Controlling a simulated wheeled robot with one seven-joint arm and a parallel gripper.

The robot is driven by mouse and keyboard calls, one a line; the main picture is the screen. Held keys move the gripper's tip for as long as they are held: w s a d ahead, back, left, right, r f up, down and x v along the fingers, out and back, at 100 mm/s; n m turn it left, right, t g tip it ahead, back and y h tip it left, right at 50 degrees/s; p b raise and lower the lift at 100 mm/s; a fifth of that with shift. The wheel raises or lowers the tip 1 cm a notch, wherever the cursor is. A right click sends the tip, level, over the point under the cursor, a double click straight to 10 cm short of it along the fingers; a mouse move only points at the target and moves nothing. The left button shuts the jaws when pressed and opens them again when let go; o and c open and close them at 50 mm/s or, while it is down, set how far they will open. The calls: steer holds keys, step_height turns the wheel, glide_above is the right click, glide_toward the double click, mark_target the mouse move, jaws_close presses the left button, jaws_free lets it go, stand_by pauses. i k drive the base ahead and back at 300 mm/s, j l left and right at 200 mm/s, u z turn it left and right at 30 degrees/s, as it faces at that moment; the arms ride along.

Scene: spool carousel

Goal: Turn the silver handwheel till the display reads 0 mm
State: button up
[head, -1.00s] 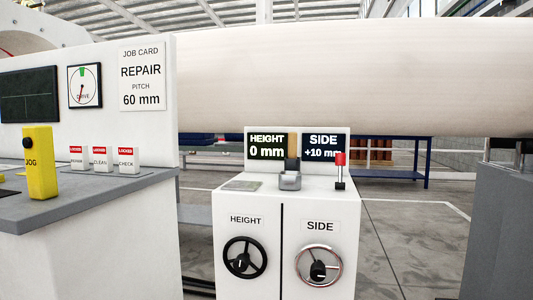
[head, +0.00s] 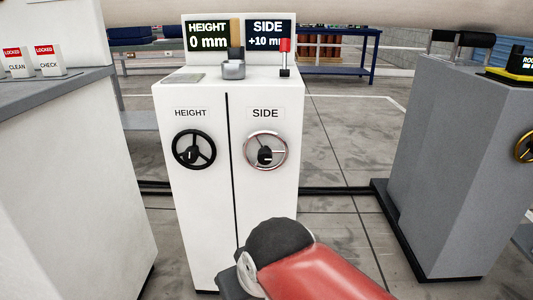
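The silver handwheel (head: 284,138) is on the front of a white cabinet (head: 198,240), under a label that reads SIDE. It has a chrome rim and a dark hub with a knob. The SIDE display (head: 265,28) on top of the cabinet reads +10 mm, its right end partly covered by a red-knobbed lever (head: 285,46). My red and black arm shows at the bottom, in front of and below the handwheel and apart from it in the picture. My gripper's fingers do not show.
A black handwheel (head: 178,162) under a HEIGHT label is left of the silver one. The HEIGHT display (head: 208,42) reads 0 mm. A white console with a grey top (head: 50,90) stands at left, a grey cabinet (head: 440,160) at right. Floor shows between the cabinets.

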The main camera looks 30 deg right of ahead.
mark_target(265, 155)
steer(key=i+j+z, duration=0.1)
steer(key=z, duration=0.25)
steer(key=i+j+z, duration=0.15)
steer(key=z, duration=0.2)
steer(key=i+j+z, duration=0.1)
steer(key=j+z, duration=0.25)
steer(key=k+j+u, duration=0.15)
steer(key=j, duration=0.15)
steer(key=k+j+u, duration=0.15)
steer(key=j, duration=0.2)
steer(key=k+j+u, duration=0.15)
steer(key=j, duration=0.15)
steer(key=i, duration=0.05)
